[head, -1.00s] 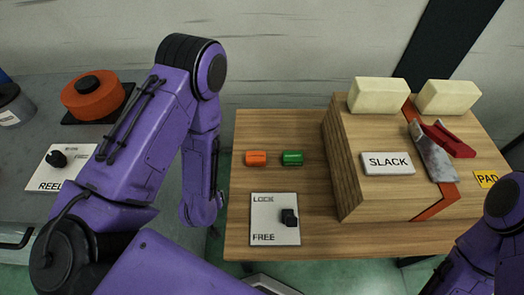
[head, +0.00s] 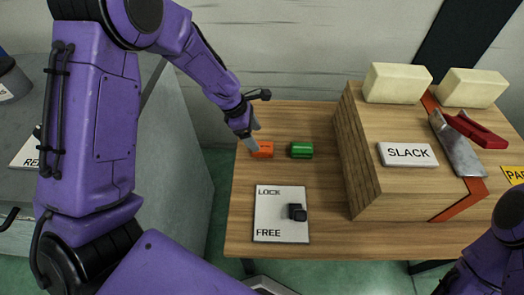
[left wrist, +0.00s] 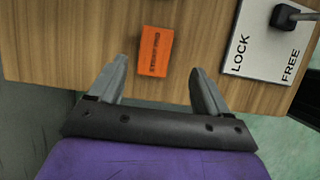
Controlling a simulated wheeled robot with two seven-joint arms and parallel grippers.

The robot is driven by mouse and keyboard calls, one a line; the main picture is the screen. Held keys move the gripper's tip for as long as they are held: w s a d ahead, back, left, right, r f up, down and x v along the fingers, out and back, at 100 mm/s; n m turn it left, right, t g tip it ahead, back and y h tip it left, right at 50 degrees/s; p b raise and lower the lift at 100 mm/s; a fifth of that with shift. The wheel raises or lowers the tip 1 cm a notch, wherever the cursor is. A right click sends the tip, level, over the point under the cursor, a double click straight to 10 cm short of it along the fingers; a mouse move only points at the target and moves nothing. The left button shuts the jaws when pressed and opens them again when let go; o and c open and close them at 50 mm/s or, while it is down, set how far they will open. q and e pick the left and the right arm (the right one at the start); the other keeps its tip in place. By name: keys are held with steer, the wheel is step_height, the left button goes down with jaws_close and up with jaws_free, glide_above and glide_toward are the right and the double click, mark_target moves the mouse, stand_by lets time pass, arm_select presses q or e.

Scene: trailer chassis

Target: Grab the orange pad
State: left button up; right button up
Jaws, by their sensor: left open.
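The orange pad (head: 264,150) is a small orange block lying on the wooden table, left of a green block (head: 301,150). My left gripper (head: 254,138) is over the table's left side, right at the pad in the head view, and covers part of its left end. In the left wrist view the pad (left wrist: 154,51) lies ahead of the open, empty fingers (left wrist: 160,80), roughly centred between them, with dark print on its face. My right arm shows at the lower right of the head view, but its gripper is out of the picture.
A LOCK/FREE plate (head: 282,214) with a black knob (head: 297,212) lies in front of the pads. A wooden block (head: 362,165) with a SLACK label (head: 407,154), cream blocks and a red-handled tool (head: 476,130) stands to the right. Bare tabletop surrounds the pads.

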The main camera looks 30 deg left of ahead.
mark_target(262, 146)
arm_select(q)
steer(key=x, duration=0.4)
steer(key=b+x, duration=0.1)
steer(key=x, duration=0.1)
steer(key=shift+w+a+f, duration=0.25)
steer(key=shift+w, duration=0.1)
steer(key=shift+s+r, duration=0.1)
steer(key=shift+c, duration=0.6)
steer(key=c, duration=1.1)
